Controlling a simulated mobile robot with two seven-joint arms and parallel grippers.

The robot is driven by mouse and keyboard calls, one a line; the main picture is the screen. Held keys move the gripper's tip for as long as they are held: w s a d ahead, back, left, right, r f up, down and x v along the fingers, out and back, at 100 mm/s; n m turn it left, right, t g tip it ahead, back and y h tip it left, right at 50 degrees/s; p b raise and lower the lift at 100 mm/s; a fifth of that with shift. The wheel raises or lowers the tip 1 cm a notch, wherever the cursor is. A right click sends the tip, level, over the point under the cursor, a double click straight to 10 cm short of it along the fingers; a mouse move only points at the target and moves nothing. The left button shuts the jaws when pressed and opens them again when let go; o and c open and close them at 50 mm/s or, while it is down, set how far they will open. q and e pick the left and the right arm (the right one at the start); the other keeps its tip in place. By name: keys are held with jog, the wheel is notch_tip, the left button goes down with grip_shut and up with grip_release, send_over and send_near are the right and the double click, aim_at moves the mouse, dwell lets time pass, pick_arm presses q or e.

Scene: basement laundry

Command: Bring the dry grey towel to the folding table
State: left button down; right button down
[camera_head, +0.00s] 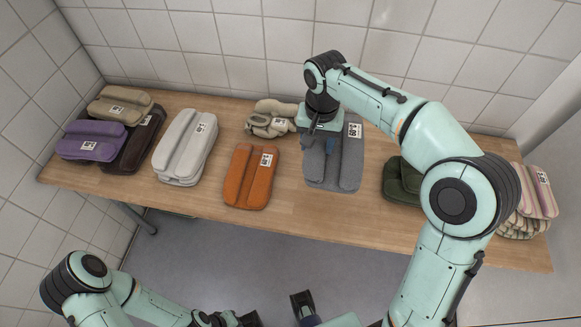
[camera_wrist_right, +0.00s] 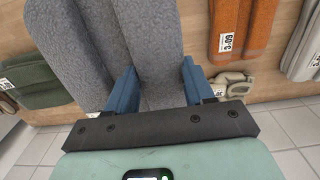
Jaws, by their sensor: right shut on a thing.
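The grey towel (camera_head: 319,172) is a folded, ridged bundle with a white label, resting on the wooden folding table (camera_head: 200,206) right of centre. My right gripper (camera_head: 322,145) is over its back half, pointing down. In the right wrist view the blue fingers of this gripper (camera_wrist_right: 160,82) stand on either side of a ridge of the grey towel (camera_wrist_right: 152,40) and are shut on it. My left arm is low at the bottom left of the head view, apart from the table. Its gripper is only partly visible at the bottom edge, and its jaws cannot be made out.
An orange towel (camera_head: 240,185) and a beige bundle (camera_head: 270,124) lie just left of the grey towel. Further left are a white towel (camera_head: 180,155) and purple towel (camera_head: 90,142). Right are a dark green towel (camera_head: 397,184) and striped stack (camera_head: 535,190). The front table strip is bare.

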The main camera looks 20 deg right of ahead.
notch_tip(320, 180, down, 19)
jog(key=shift+s+f+b, duration=0.1)
jog(key=shift+f+b, duration=0.1)
jog(key=shift+b, duration=0.95)
jog(key=shift+f, duration=0.1)
jog(key=shift+c, duration=2.1)
grip_release()
notch_tip(320, 180, up, 12)
jog(key=p, duration=0.1)
